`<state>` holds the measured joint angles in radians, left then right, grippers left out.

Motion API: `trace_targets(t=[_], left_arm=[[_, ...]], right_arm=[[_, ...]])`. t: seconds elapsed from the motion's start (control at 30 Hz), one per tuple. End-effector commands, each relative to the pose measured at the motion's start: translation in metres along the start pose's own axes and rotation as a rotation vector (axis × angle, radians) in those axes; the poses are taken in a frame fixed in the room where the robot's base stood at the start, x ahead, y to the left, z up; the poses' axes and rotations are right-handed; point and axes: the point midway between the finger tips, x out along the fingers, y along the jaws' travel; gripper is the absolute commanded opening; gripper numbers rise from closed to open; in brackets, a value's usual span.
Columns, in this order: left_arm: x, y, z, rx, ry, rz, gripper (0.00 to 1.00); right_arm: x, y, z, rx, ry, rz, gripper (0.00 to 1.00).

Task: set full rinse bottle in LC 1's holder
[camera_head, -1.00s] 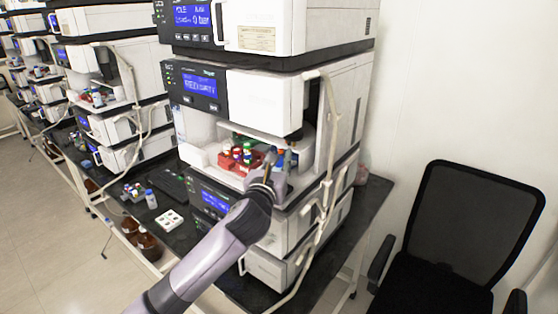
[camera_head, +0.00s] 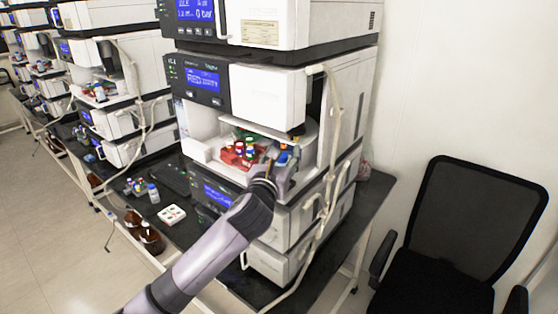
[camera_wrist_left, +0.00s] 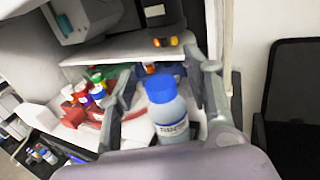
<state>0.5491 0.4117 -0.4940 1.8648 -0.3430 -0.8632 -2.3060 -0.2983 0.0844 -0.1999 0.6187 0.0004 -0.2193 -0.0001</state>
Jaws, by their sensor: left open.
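A pale bottle with a blue cap and white label (camera_wrist_left: 168,112) stands between the fingers of my left gripper (camera_wrist_left: 170,92) in the left wrist view. The fingers are spread, one on each side, and a gap shows beside the bottle. In the head view my left gripper (camera_head: 278,168) reaches into the open bay of the front instrument stack, and the blue cap (camera_head: 283,157) shows among the fingers. The bottle's base is hidden by the gripper, and I cannot tell what it rests on. My right gripper is not in view.
A red tray with several coloured-cap vials (camera_head: 229,160) sits left of the gripper inside the bay. A pale tube (camera_head: 333,125) hangs down the stack's right side. A small bottle (camera_head: 153,194) and a white tray (camera_head: 171,215) stand on the bench. A black chair (camera_head: 470,230) is at right.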

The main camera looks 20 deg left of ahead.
Motion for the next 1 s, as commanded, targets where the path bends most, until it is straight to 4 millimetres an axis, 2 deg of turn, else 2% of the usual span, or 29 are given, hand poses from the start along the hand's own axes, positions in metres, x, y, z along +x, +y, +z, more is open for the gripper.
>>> trace_targets(t=[0.17,0.4,0.6,0.87,0.97,1.0], left_arm=[[-0.020,0.000,-0.001,0.002,0.000,-0.002,0.46],[-0.072,0.000,-0.001,0.002,0.000,-0.003,0.46],[-0.105,0.000,-0.001,0.002,0.000,-0.001,0.46],[-0.119,0.000,-0.001,-0.003,0.001,0.000,0.46],[-0.122,0.001,-0.010,-0.067,0.029,0.006,0.46],[-0.125,0.002,-0.019,-0.127,0.054,0.013,0.46]], right_arm=[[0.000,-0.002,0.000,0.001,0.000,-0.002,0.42],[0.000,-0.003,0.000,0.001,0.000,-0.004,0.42],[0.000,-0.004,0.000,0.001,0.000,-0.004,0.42],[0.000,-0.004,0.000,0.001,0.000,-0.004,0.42],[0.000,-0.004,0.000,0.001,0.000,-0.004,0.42],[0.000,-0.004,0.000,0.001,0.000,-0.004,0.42]])
